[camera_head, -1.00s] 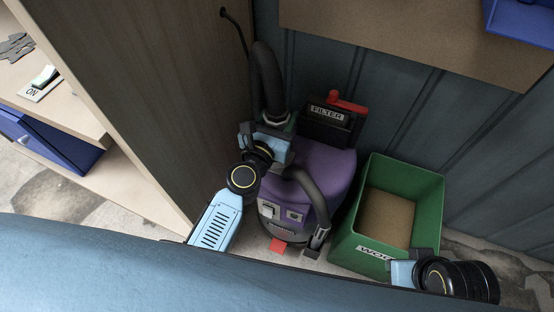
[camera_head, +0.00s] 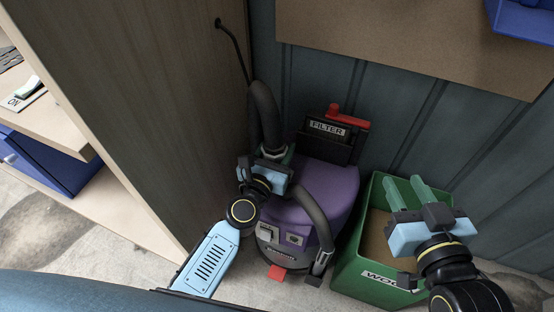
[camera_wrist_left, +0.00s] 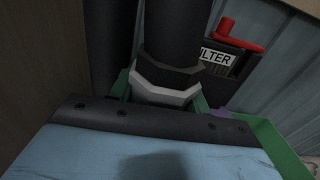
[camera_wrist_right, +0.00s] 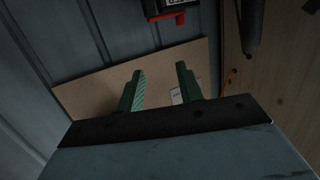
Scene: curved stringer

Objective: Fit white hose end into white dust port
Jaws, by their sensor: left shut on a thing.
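My left gripper (camera_head: 275,160) is shut on the collared end of a thick dark hose (camera_head: 264,112), behind the left edge of the purple dust extractor (camera_head: 328,180). In the left wrist view, the white-and-black hose end (camera_wrist_left: 167,85) sits between the green fingers, and the hose rises from it. The hose end is mostly hidden by the gripper in the head view. I cannot make out a white dust port in any view. My right gripper (camera_head: 405,183) is open and empty above the green bin; its two spread fingers also show in the right wrist view (camera_wrist_right: 160,75).
The green bin (camera_head: 350,262) with a partly covered label stands right of the extractor. A black filter box (camera_head: 325,128) with a red handle (camera_head: 345,119) is at the extractor's back. A wooden panel (camera_head: 150,110) rises close on the left. A brown board (camera_head: 420,45) hangs behind.

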